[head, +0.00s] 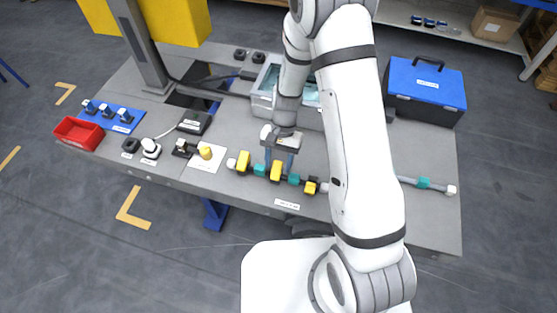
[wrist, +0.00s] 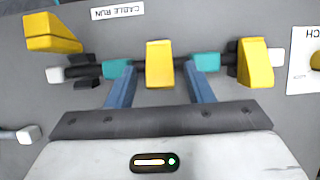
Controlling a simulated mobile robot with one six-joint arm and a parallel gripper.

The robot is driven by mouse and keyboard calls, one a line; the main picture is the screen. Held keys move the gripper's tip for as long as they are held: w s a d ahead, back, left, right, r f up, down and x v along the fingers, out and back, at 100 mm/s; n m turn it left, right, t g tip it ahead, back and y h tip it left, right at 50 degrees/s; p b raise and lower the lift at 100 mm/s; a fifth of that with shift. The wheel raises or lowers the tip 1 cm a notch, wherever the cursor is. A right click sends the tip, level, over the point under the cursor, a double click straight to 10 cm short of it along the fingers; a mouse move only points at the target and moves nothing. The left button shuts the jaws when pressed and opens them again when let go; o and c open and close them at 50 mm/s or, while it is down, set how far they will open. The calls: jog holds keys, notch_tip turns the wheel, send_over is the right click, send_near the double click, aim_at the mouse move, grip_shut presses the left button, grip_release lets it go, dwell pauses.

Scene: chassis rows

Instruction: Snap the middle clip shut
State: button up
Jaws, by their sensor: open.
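The middle clip (head: 276,171) is a yellow block on the cable run along the front of the bench, with a yellow clip on each side. It also shows in the wrist view (wrist: 160,65), between my two blue fingers. My gripper (head: 278,167) is open and straddles it, one finger on each side, holding nothing. In the wrist view my gripper (wrist: 160,76) has its fingertips near the teal pieces (wrist: 117,67) of the cable. I cannot tell whether the fingers touch the clip or whether its lid is fully down.
In the wrist view, one outer clip (wrist: 52,33) leans away from the cable; the other (wrist: 252,63) stands at the right. A white label (head: 287,204) lies in front of the run. A blue case (head: 425,88), red bin (head: 79,133) and grey tray (head: 262,100) stand around.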

jog(key=shift+c, duration=0.5)
jog(key=c, duration=0.9)
jog(key=shift+w+d+f+g+y, duration=0.1)
jog(key=shift+w+f+g+y, duration=0.3)
jog(key=shift+g, duration=0.3)
jog(key=shift+w+f+g+y+b, duration=0.2)
jog(key=shift+f+g+y+b, duration=0.15)
jog(key=shift+g, duration=0.65)
jog(key=o, duration=1)
jog(key=shift+d, duration=0.1)
jog(key=v, duration=0.7)
jog(key=shift+w+r, duration=0.3)
